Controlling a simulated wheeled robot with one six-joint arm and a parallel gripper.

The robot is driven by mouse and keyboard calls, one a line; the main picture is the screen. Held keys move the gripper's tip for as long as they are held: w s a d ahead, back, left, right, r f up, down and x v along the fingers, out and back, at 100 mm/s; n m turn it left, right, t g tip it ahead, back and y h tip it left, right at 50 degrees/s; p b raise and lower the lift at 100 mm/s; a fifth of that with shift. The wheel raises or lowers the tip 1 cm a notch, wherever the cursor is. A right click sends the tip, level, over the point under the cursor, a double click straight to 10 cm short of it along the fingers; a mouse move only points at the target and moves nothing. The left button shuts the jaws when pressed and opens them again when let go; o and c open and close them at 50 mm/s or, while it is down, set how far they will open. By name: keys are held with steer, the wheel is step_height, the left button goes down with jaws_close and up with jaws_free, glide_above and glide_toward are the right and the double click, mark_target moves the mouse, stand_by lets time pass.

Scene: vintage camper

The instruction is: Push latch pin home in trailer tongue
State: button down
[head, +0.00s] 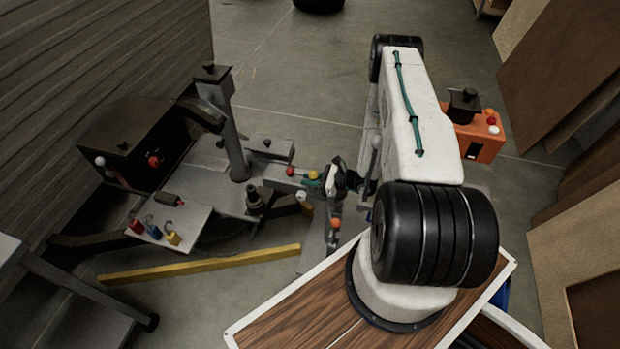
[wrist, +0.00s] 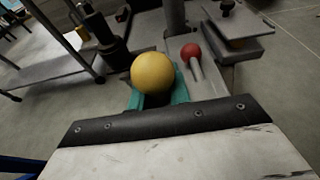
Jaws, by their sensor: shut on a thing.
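A yellow ball knob (wrist: 151,73) stands between the teal fingertips of my gripper (wrist: 158,90) in the wrist view. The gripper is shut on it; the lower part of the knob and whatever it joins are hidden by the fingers. In the head view the yellow knob (head: 313,174) shows just left of my gripper (head: 318,182), over the grey metal trailer tongue (head: 213,162). A red ball knob (head: 290,171) is left of it; the wrist view shows this red knob (wrist: 190,50) on a pale rod, apart from my fingers. I cannot tell how deep any pin sits.
A black box (head: 125,145) and an upright jack post (head: 232,130) stand on the left. A small plate with coloured padlocks (head: 172,238) is in front. A yellow bar (head: 200,264) runs low across the front. An orange box (head: 478,140) is behind my arm at right.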

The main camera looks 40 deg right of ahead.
steer(key=shift+f, duration=0.25)
steer(key=c, duration=1.2)
jaws_free()
steer(key=shift+c, duration=0.2)
steer(key=shift+r, duration=0.15)
steer(key=r, duration=1.1)
steer(key=shift+w+a, duration=0.2)
steer(key=w+a+r+m+h, duration=0.1)
steer(key=w+a+r, duration=0.1)
steer(key=w+r, duration=0.3)
steer(key=w+a+r+m+t+h, duration=0.1)
steer(key=w+r, duration=0.4)
steer(key=r, duration=0.6)
steer(key=shift+w+a+r, duration=0.15)
steer(key=shift+a+r, duration=0.15)
steer(key=shift+a, duration=0.2)
